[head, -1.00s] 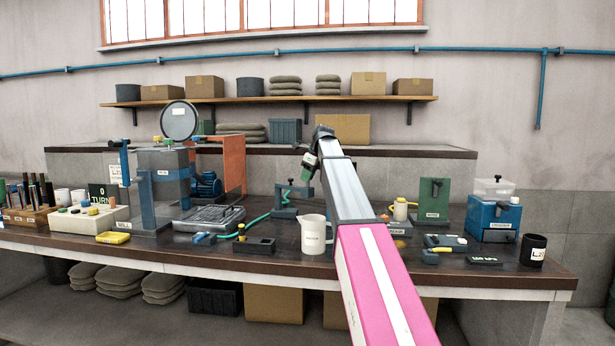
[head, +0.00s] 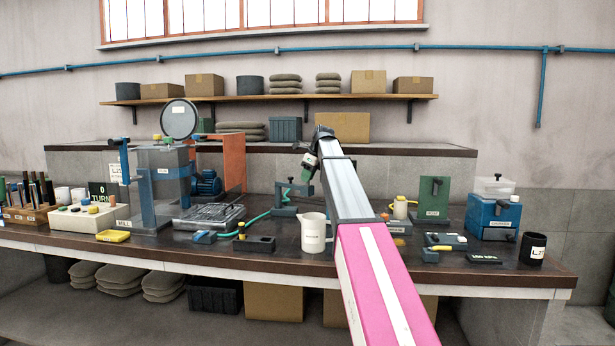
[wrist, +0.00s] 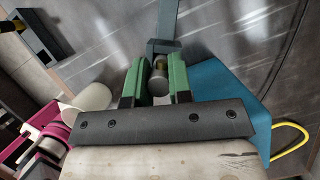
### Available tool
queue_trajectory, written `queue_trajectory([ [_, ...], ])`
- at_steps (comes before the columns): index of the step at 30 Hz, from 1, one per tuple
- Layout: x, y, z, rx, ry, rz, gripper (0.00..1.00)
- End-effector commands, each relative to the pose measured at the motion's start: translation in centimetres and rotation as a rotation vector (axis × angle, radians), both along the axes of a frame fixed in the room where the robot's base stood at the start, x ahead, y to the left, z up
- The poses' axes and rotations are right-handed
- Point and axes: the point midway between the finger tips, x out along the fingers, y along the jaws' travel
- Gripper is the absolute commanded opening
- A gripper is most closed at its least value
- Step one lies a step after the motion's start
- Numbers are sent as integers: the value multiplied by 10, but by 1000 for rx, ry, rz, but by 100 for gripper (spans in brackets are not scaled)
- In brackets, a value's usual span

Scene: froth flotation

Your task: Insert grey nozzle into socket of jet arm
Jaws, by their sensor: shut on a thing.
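My gripper (wrist: 155,82) is shut on the grey nozzle (wrist: 158,86), a short grey cylinder between its two green fingers in the wrist view. A yellowish part shows at the nozzle's far end. A blue-grey bar with a crosspiece (wrist: 164,46), which looks like part of the jet arm, lies just beyond the nozzle; I cannot tell whether they touch. In the head view, my gripper (head: 307,172) hangs above the bench by a blue-grey stand (head: 286,212), apparently the jet arm's. The nozzle and socket cannot be made out there.
A cream jug (head: 313,235) stands in front of the stand. A black block (head: 254,244) and a green hose (head: 257,222) lie to its left. The grey ribbed tray (head: 208,217) is farther left. A yellow-topped bottle (head: 400,208) and green panel (head: 432,200) stand to the right.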

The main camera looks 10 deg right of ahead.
Motion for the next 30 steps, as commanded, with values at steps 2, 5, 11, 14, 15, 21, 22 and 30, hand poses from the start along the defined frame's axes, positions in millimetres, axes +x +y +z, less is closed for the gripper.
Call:
queue_trajectory([
  [2,0,0,-2,0,0,0,0],
  [5,0,0,-3,0,0,0,0],
  [11,0,0,-6,0,0,0,0],
  [14,0,0,-7,0,0,0,0],
  [15,0,0,-7,0,0,0,0],
  [21,0,0,-7,0,0,0,0],
  [22,0,0,-7,0,0,0,0],
  [30,0,0,-8,0,0,0,0],
])
